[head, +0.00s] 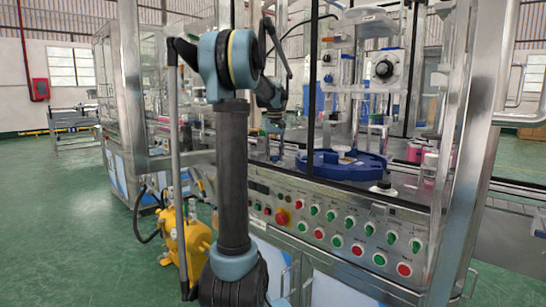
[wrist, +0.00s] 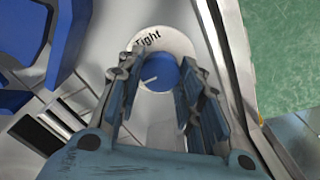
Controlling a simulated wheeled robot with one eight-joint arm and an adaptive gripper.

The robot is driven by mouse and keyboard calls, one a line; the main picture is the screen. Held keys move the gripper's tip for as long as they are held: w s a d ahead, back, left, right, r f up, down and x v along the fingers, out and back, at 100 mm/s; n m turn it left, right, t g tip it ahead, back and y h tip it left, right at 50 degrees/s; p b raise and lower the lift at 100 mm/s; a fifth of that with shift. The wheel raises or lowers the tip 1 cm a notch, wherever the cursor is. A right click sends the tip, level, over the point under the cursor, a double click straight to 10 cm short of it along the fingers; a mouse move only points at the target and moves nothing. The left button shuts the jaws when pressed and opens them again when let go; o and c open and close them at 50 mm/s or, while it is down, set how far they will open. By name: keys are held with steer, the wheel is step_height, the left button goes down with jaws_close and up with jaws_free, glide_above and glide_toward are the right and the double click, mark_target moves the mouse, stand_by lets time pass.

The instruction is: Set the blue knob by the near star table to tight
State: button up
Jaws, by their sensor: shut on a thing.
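The blue knob (wrist: 166,72) sits in the middle of the wrist view, on a pale round plate (wrist: 178,40) lettered "Tight". A short white mark on the knob's face points left and slightly down, while the word is above and to the upper left. My gripper (wrist: 160,62) has its two fingers on either side of the knob, shut on it. In the head view my gripper (head: 275,127) is low behind my arm, left of the blue star table (head: 335,168). I cannot make out the knob in the head view. Blue star-table parts (wrist: 22,35) show at the wrist view's left.
A control panel (head: 335,222) with several red and green buttons runs along the machine front. Metal posts (head: 468,130) frame the machine. A yellow unit (head: 183,238) stands at lower left. A metal rail (wrist: 225,60) runs close to the right of the knob.

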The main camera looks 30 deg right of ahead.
steer(key=m, duration=0.4)
steer(key=shift+m, duration=2.2)
steer(key=shift+a, duration=0.1)
steer(key=o, duration=1.1)
steer(key=shift+c, duration=0.2)
steer(key=shift+r, duration=0.15)
step_height(320, 180, up, 12)
steer(key=shift+w+f, duration=0.1)
steer(key=shift+f, duration=0.1)
